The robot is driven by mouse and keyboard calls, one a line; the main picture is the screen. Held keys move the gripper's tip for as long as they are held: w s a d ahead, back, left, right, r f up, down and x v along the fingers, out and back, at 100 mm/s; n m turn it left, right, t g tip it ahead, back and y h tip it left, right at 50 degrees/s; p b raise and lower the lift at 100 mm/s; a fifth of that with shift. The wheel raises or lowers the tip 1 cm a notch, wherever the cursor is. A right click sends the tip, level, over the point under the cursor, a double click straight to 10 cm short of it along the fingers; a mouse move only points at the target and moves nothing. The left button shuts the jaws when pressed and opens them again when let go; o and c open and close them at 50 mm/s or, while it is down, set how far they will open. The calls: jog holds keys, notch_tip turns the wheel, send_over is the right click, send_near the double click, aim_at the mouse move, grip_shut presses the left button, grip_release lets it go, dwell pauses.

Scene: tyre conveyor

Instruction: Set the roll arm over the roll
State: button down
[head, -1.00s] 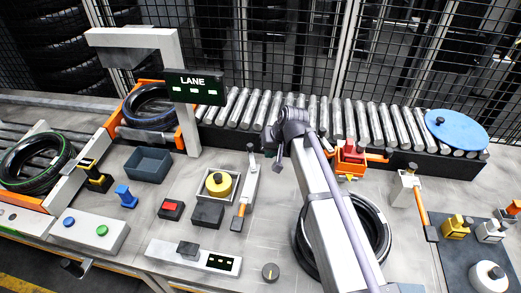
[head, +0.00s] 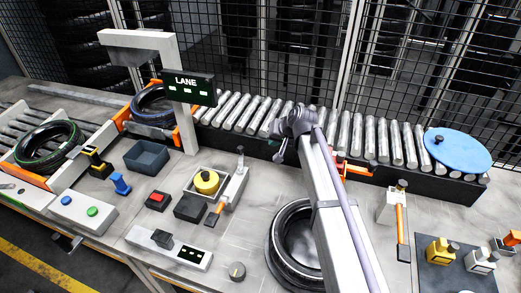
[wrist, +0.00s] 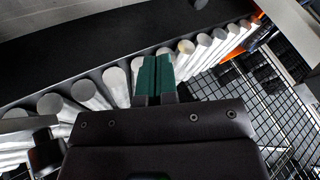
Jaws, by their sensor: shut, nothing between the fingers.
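A yellow roll-like piece with a dark top (head: 207,182) sits in a small pale open box left of centre in the head view. Beside it, on its right, is a pale arm-like piece (head: 233,187) with a dark knob and an orange part toward its near end. It looks beside the yellow piece, not over it; which piece is the task's roll arm is not certain. My gripper (head: 281,152) is up near the roller conveyor, right of these pieces and apart from them. In the wrist view its green fingers (wrist: 156,78) are together and empty.
The roller conveyor (head: 345,135) runs behind, with a blue disc (head: 458,150) on its right end. A tyre (head: 284,240) lies partly behind my arm. A lever with an orange handle (head: 401,232) stands at right. A dark bin (head: 146,157) and button blocks stand left.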

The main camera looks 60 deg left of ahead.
aim_at(240, 160)
jog(key=s+a+f+b, duration=0.4)
jog(key=a+f+b, duration=0.4)
jog(key=a, duration=0.1)
jog(key=shift+s, duration=0.4)
jog(key=shift+w+d, duration=0.1)
jog(key=shift+w, duration=0.1)
